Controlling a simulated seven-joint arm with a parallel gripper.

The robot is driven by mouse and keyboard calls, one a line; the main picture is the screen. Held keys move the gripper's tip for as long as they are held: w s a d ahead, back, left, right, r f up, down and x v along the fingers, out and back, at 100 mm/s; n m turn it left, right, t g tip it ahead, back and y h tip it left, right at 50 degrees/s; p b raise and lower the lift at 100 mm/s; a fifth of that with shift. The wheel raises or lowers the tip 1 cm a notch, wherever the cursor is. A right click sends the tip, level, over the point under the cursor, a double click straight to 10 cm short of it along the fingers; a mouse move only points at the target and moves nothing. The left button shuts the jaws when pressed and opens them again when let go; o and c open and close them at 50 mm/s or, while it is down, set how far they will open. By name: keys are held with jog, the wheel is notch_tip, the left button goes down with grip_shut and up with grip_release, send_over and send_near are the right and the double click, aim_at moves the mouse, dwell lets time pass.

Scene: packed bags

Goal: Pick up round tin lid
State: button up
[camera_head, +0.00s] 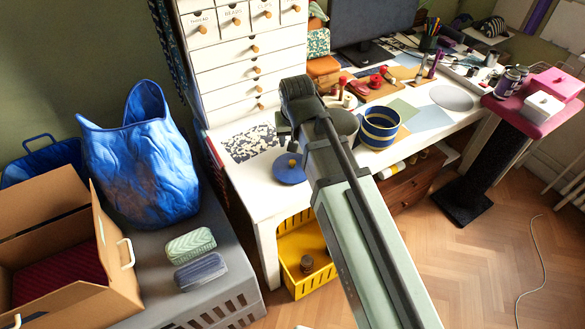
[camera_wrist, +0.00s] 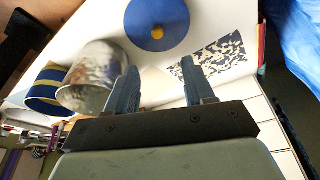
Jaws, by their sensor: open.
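The round tin lid (camera_head: 289,169) is blue with a yellow knob and lies flat on the white desk, left of my arm. It also shows in the wrist view (camera_wrist: 157,22) at the top, beyond my fingertips. My gripper (camera_wrist: 157,75) is open and empty, with its two blue-grey fingers apart. The lid lies ahead of the fingers and is not between them. In the head view my arm hides most of the gripper. A blue and cream striped tin (camera_head: 379,127) stands open on the desk, right of my arm.
A grey metal container (camera_wrist: 92,78) stands close to my fingers. A black-and-white patterned sheet (camera_head: 252,143) lies left of the lid. White drawers (camera_head: 245,60) rise behind. A yellow crate (camera_head: 304,262) is below the desk. A blue bag (camera_head: 140,150) stands at left.

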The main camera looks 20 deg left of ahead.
send_over(293, 162)
jog(key=s, duration=0.2)
jog(key=f, duration=0.8)
jog(key=shift+w, duration=0.2)
jog(key=shift+d+x, duration=0.15)
jog(key=shift+x, duration=1.2)
jog(key=shift+d+x, duration=0.15)
jog(key=shift+x, duration=1.2)
jog(key=shift+s, duration=0.1)
jog(key=shift+c, duration=0.2)
grip_shut()
